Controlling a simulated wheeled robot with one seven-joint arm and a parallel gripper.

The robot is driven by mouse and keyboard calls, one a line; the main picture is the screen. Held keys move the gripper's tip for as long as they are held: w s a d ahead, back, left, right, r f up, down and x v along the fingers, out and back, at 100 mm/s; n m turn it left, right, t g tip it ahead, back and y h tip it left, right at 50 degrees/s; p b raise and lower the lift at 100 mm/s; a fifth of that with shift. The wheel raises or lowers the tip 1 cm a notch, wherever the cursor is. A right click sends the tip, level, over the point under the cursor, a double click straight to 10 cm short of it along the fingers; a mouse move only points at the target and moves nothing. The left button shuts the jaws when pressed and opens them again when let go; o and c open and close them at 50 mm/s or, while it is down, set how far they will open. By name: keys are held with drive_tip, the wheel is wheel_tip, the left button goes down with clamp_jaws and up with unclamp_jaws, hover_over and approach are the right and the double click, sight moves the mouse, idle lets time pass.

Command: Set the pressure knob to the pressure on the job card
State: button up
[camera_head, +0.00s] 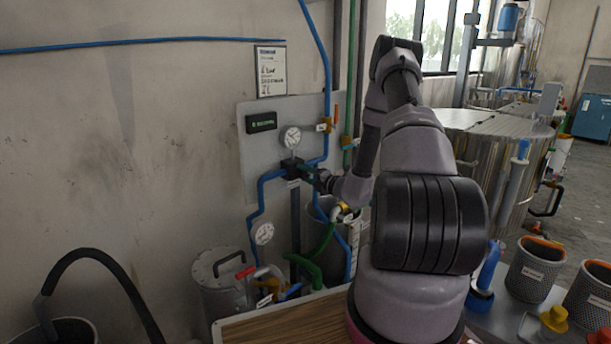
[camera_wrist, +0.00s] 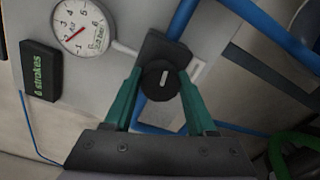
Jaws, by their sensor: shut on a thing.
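The pressure knob (camera_wrist: 152,84) is a round black knob with a white mark, on a dark block at the wall panel. In the wrist view the mark stands nearly upright in the picture. My gripper (camera_wrist: 160,76) has its green fingers on both sides of the knob, shut on it; it also shows in the head view (camera_head: 318,181). The pressure gauge (camera_wrist: 82,26) is white with a red needle pointing to the lower left; it also shows in the head view (camera_head: 291,137). The job card (camera_head: 271,72) hangs above; its handwriting seems to include "bar", the figure unclear.
A black display (camera_wrist: 40,70) with green "strokes" text sits beside the gauge. Blue pipes (camera_head: 270,190) and a green hose (camera_head: 318,262) run around the panel. A lidded steel pot (camera_head: 215,285) stands below. A wooden tabletop (camera_head: 285,322) is in front, with mesh cups (camera_head: 537,272) at right.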

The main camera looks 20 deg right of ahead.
drive_tip(key=m, duration=0.4)
drive_tip(key=shift+d, duration=0.1)
drive_tip(key=shift+f+m, duration=0.1)
drive_tip(key=shift+m, duration=2)
drive_tip(key=o, duration=1.4)
drive_tip(key=shift+c, duration=0.2)
drive_tip(key=v, duration=1)
drive_tip(key=shift+s+d, duration=0.2)
drive_tip(key=shift+s, duration=0.15)
